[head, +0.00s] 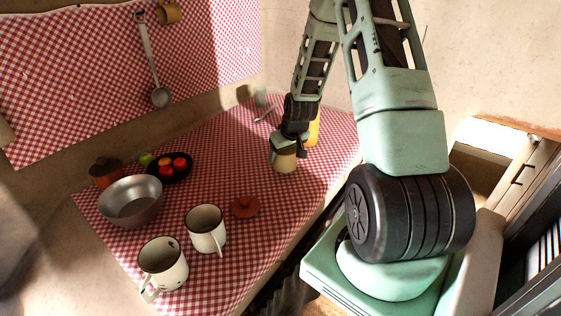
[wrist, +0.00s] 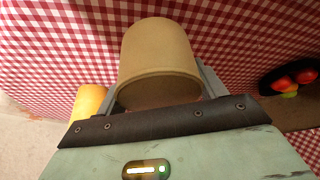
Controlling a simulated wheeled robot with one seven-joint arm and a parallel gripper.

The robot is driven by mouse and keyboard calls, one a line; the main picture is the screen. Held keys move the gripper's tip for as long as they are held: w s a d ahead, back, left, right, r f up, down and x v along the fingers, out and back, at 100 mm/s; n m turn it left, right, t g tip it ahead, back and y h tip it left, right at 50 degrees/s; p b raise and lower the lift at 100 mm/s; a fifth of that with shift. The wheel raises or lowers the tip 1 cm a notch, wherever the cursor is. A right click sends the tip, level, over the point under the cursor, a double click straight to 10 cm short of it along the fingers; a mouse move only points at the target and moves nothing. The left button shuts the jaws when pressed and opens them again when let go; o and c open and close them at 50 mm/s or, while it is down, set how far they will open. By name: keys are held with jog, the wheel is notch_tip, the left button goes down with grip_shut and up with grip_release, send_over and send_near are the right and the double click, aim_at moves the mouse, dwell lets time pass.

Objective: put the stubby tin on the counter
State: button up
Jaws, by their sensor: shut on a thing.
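The stubby tin (head: 284,161) is a short tan cylinder at the far right part of the checked counter (head: 225,165). My gripper (head: 285,148) is shut on it from above in the head view. In the wrist view the tin (wrist: 158,50) sits between the fingers of my gripper (wrist: 160,95), with its rounded side and near rim showing. The tin is over the red-and-white checked cloth, at or very near its surface. I cannot tell whether its base touches the cloth.
A yellow object (head: 314,128) stands close behind my gripper. Bare cloth lies between the tin and the fruit bowl.

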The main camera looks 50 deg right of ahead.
aim_at(284, 163)
jog(key=shift+f, duration=2)
jog(key=shift+f, duration=0.15)
jog(key=o, duration=1.1)
jog(key=v, duration=1.2)
jog(key=shift+b, duration=0.35)
